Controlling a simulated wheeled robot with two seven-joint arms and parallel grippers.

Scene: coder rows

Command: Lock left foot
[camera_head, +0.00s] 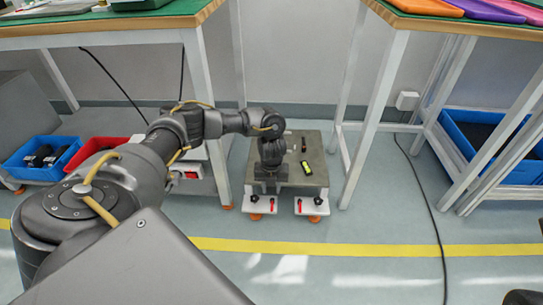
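A low grey-topped platform (316,158) stands on the floor between two workbenches. Two white foot plates with red levers stick out at its front: the left foot (260,204) and the right foot (311,206). Orange pads show under them. My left arm reaches in from the left, and my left gripper (267,185) points down just above and behind the left foot, over the platform's front left corner. Its fingertips are small and dark, so I cannot tell whether they are open or touching anything. My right gripper does not show.
A black and yellow-green item (306,168) lies on the platform. Bench legs (375,110) flank the platform. Floor in front, with a yellow line (350,250), is clear.

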